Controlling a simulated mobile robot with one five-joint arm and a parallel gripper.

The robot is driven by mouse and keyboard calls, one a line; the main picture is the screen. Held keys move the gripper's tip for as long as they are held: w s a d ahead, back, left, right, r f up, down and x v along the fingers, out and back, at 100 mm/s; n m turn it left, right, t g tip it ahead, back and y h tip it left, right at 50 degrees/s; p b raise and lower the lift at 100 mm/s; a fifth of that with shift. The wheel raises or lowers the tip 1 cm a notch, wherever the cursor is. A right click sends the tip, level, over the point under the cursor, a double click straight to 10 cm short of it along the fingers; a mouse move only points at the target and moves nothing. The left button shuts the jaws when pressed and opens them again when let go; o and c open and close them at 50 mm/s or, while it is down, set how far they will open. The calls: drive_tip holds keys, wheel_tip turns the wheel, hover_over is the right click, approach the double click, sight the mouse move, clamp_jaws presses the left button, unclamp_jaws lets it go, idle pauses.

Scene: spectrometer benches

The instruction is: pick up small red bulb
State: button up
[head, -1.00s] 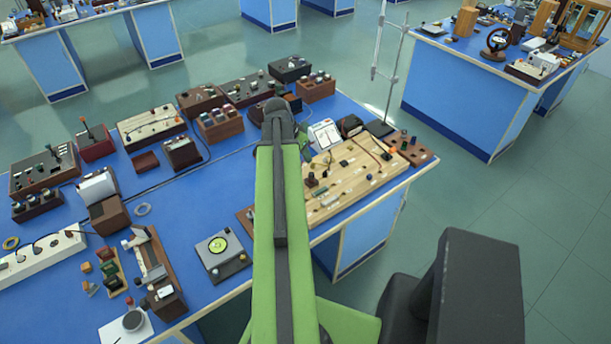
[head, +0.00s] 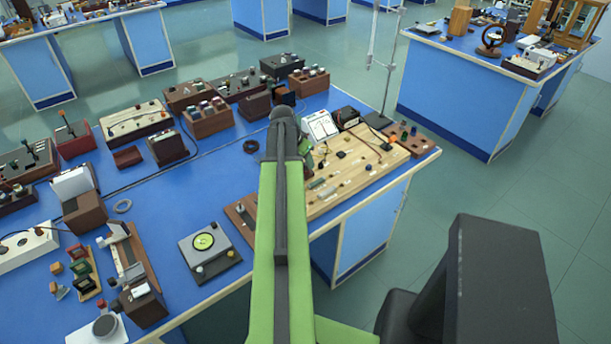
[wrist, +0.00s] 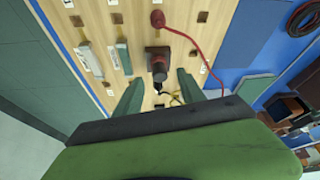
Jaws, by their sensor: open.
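My gripper (wrist: 158,82) is open over the wooden board (wrist: 196,48) in the wrist view, with its two green fingers apart. A dark part with a square base and a reddish-brown round top (wrist: 158,64) stands between and just beyond the fingertips. I cannot tell whether it is the small red bulb. A small red piece (wrist: 157,18) with a red wire sits farther out on the board. Nothing is visibly held. In the head view my arm hides the gripper and part of the wooden board (head: 350,182).
Grey-green blocks (wrist: 91,60) stand on the board left of the fingers. A metal stand (head: 388,75) rises behind the board. A flat device with a yellow-green dial (head: 205,243) lies left of my arm. The blue bench top (head: 200,190) has clear room beyond it.

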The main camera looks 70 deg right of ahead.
sight(306, 165)
drive_tip(key=b+x, duration=0.1)
drive_tip(key=x, duration=0.1)
drive_tip(key=shift+f, duration=0.35)
drive_tip(key=shift+r, duration=0.2)
clamp_jaws()
drive_tip(key=r+p, duration=0.5)
drive_tip(key=shift+s+a+r, duration=0.1)
drive_tip(key=shift+s+r, duration=0.05)
drive_tip(key=shift+s, duration=0.15)
drive_tip(key=s+a+r+p, duration=0.2)
drive_tip(key=s+r+p, duration=0.3)
drive_tip(key=s, duration=0.5)
drive_tip(key=shift+s+a+r+p, duration=0.3)
drive_tip(key=shift+r+p, duration=0.1)
drive_tip(key=shift+p, duration=0.25)
drive_tip(key=shift+r, duration=0.1)
wheel_tip(306, 165, up, 3)
drive_tip(key=p, duration=0.2)
drive_tip(key=shift+p, duration=0.4)
